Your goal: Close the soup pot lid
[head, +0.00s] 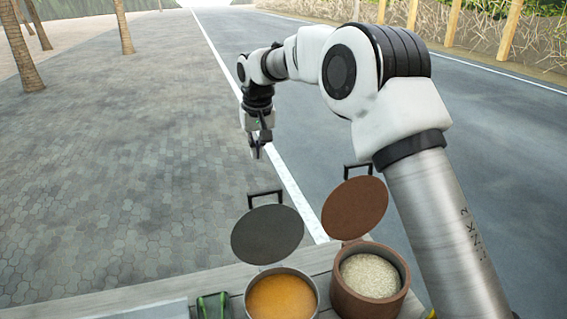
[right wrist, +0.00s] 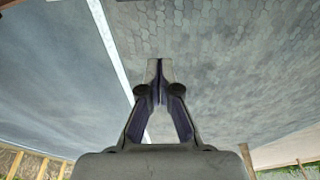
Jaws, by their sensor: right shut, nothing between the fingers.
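The soup pot (head: 282,296) stands at the table's far edge in the head view, with orange soup inside. Its dark grey lid (head: 267,234) stands open, tilted up behind the pot, with a black handle at its top. My right gripper (head: 258,152) is beyond and above the lid, apart from it, pointing down. In the right wrist view the fingers (right wrist: 160,64) are closed together and empty. My left gripper is not in view.
A brown clay pot (head: 340,290) with pale grain stands right of the soup pot; its brown lid (head: 355,207) is open too. A green object (head: 212,306) lies left of the soup pot on the wooden table (head: 150,294). Pavement and road lie beyond.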

